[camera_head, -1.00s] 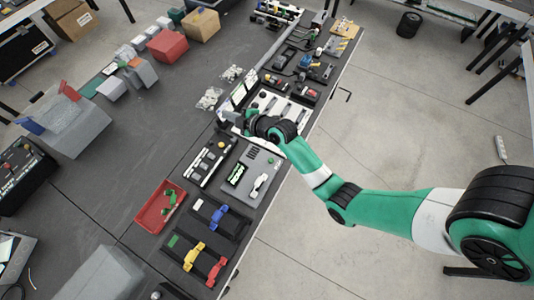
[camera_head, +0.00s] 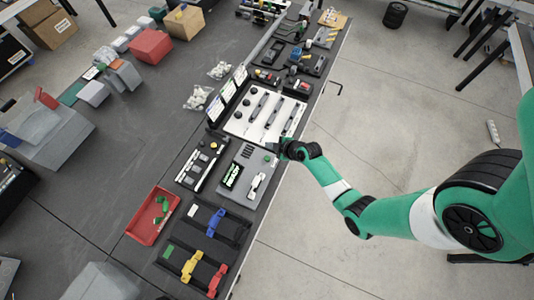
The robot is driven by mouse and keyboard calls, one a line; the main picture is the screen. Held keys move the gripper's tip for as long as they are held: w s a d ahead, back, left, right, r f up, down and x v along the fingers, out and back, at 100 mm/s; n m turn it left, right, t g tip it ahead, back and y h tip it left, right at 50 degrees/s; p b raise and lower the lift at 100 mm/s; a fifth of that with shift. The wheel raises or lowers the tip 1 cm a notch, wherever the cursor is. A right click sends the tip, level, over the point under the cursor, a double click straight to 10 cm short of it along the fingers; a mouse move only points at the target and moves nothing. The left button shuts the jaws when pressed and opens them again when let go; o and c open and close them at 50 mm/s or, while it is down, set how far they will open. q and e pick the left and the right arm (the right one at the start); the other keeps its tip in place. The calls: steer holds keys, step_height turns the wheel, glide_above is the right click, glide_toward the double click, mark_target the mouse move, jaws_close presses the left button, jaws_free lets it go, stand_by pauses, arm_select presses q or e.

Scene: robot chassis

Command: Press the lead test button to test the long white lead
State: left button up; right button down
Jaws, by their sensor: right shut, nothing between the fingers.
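A white panel (camera_head: 237,124) with several dark long parts and round black knobs lies on the table. Just below it is a grey board (camera_head: 237,197) with a green-and-black block (camera_head: 232,175), a white piece (camera_head: 257,187) and a small dark grille (camera_head: 247,151). My right gripper (camera_head: 272,147) is shut and empty, at the upper right corner of the grey board. Whether it touches anything there I cannot tell. The lead test button and the long white lead are too small to tell apart from other parts. My left gripper is not in view.
A red tray (camera_head: 137,231) with green pieces, and dark racks (camera_head: 232,228) with blue, yellow and red clips, stand below. A dark unit (camera_head: 188,177) lies left of the grey board. Tool holders fill the table above. The table's left middle is mostly bare.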

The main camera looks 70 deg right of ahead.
mark_target(270, 159)
step_height(270, 159, down, 9)
steer(key=b, duration=0.8)
steer(key=shift+r, duration=0.1)
stand_by(1.6)
steer(key=shift+f+b, duration=0.4)
steer(key=shift+b, duration=0.1)
steer(key=shift+f+b, duration=0.45)
steer(key=shift+f, duration=0.05)
stand_by(0.4)
steer(key=shift+r, duration=0.15)
steer(key=shift+r+p, duration=0.8)
